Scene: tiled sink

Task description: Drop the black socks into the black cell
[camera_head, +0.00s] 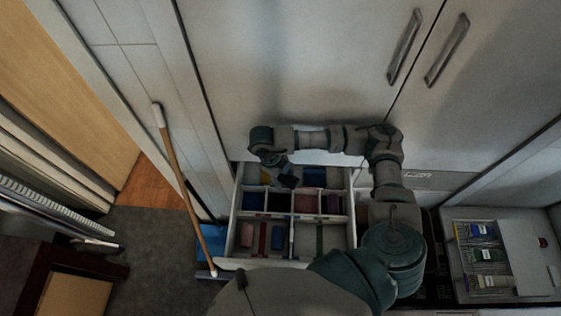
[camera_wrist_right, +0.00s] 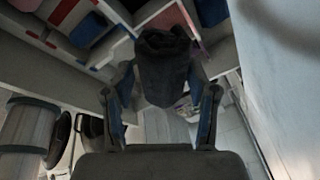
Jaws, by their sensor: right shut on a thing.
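The black socks (camera_wrist_right: 165,68) are a dark bundle between the two fingers of my right gripper (camera_wrist_right: 162,85) in the wrist view. In the head view my right gripper (camera_head: 284,178) reaches over the back part of the open drawer, with the dark bundle at its tip. The gripper is shut on the socks and holds them above the compartments. The drawer (camera_head: 236,225) is split into small cells with coloured edges. A dark cell (camera_head: 278,203) lies in the middle row; I cannot tell for sure that it is the black cell. My left gripper is not in view.
A wooden stick (camera_head: 182,185) leans left of the drawer. Closed white cabinet doors (camera_head: 300,60) stand behind. A tray of small packs (camera_head: 487,255) is at right.

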